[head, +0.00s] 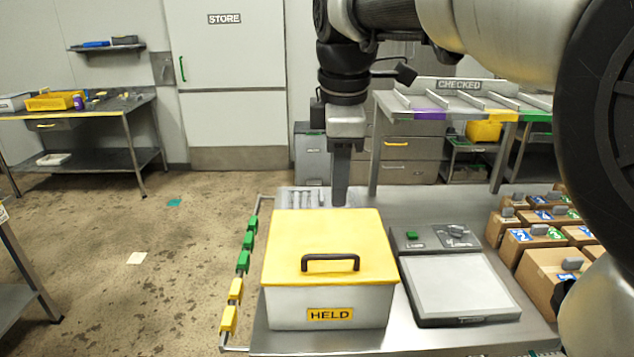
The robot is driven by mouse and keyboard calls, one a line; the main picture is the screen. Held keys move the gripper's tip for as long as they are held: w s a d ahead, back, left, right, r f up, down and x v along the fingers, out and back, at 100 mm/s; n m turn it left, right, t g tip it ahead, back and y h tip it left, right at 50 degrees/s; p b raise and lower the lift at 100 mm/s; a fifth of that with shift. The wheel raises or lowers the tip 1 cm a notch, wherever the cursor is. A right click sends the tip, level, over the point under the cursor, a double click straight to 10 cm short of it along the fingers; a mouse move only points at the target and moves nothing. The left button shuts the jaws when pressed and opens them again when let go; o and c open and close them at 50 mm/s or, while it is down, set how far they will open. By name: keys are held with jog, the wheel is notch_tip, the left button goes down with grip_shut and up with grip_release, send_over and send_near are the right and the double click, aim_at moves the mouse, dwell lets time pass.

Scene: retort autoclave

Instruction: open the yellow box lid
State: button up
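The yellow lid (325,240) lies flat and closed on a grey box (290,308) with a yellow HELD label. A dark arched handle (330,261) stands on the lid towards its front edge. The box sits on a steel table. My gripper (340,196) points down at the back of the box, just above or behind the lid's far edge. I cannot tell whether it touches the lid. Its fingers show as one narrow dark shape, so their opening is hidden. No object shows in it.
A flat scale-like device (460,287) stands right of the box. Cardboard boxes (555,270) crowd the table's right side. Green and yellow tags (243,262) hang on the left rail. A raised CHECKED rack (445,106) stands behind. The floor at left is mostly open.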

aim_at(333, 257)
jog(key=w+f+b, duration=0.1)
jog(key=f, duration=0.4)
jog(key=w+f+b, duration=0.1)
jog(key=f, duration=0.5)
jog(key=w+f, duration=0.1)
jog(key=f, duration=0.5)
jog(key=shift+w+b, duration=0.25)
jog(key=shift+b, duration=0.15)
grip_shut()
